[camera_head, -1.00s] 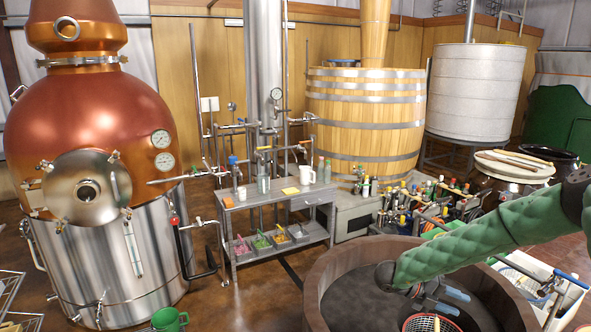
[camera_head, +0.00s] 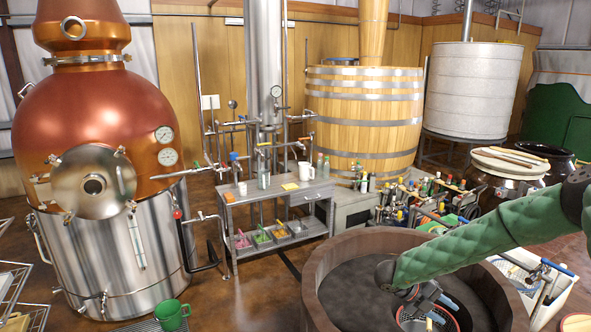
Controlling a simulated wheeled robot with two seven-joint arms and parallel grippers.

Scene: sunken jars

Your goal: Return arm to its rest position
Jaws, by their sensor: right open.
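My right arm, in a green quilted sleeve, comes in from the right and reaches left over the round wooden tub. Its dark gripper with blue-tipped fingers (camera_head: 442,309) is low over the tub (camera_head: 322,262). The gripper is open, with nothing visible held in it. My left gripper is not in view.
A steel bench (camera_head: 275,218) stands in the middle. Bottles (camera_head: 400,197) stand behind the tub, and a white bin (camera_head: 524,280) is at its right. Open brown floor lies left of the tub.

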